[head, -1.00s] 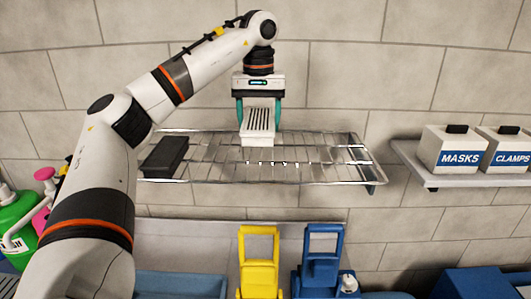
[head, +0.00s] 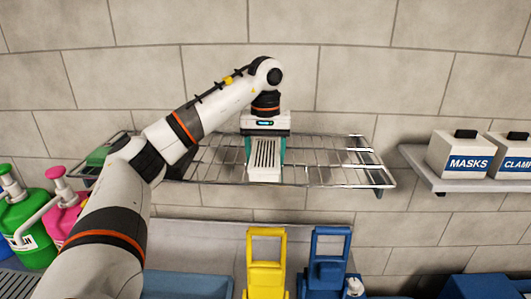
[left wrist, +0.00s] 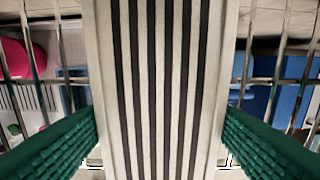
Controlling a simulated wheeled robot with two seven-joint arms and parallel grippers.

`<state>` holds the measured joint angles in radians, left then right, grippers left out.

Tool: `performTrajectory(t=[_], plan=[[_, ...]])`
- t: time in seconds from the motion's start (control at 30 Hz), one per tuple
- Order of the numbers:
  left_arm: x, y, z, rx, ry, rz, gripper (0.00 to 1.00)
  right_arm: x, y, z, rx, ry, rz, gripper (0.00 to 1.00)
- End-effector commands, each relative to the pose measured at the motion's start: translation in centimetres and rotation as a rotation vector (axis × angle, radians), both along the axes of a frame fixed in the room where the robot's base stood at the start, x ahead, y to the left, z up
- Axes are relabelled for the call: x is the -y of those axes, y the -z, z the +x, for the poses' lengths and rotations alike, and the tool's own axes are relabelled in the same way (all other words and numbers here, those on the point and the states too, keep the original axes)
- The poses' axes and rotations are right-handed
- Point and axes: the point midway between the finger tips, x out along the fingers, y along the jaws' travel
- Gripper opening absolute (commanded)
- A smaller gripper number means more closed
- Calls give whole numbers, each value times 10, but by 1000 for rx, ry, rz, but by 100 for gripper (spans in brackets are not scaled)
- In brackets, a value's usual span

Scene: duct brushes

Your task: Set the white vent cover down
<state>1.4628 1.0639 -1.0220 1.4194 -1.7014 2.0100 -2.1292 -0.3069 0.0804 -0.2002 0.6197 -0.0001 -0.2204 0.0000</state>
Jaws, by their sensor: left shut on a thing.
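The white vent cover (head: 265,158) has dark slots and sits between the green fingers of my left gripper (head: 265,165), at the middle of the wire shelf (head: 325,171). In the left wrist view the vent cover (left wrist: 165,90) fills the middle, with a green ribbed finger on each side and shelf wires behind it. My left gripper is shut on it. The cover is at shelf height; I cannot tell whether its underside touches the wires. My right gripper is not in view.
The shelf's right side is bare. White boxes marked MASKS (head: 458,154) and CLAMPS stand on a shelf at right. Yellow (head: 266,265) and blue (head: 326,265) items stand below.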

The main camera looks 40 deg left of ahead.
Motion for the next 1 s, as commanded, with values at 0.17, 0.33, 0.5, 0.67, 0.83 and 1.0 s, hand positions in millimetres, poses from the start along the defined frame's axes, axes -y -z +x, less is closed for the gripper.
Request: performTrajectory(t=[0.17,0.33,0.5,0.67,0.83,1.0], plan=[[0,0,0,1,1,0,45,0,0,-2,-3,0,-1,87],[0,2,0,0,1,0,78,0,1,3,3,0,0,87],[0,2,0,0,1,0,87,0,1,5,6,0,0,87],[0,1,0,0,1,0,87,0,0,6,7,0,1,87],[0,-7,1,4,2,0,87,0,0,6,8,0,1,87],[0,-26,1,5,1,0,87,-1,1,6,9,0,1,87]])
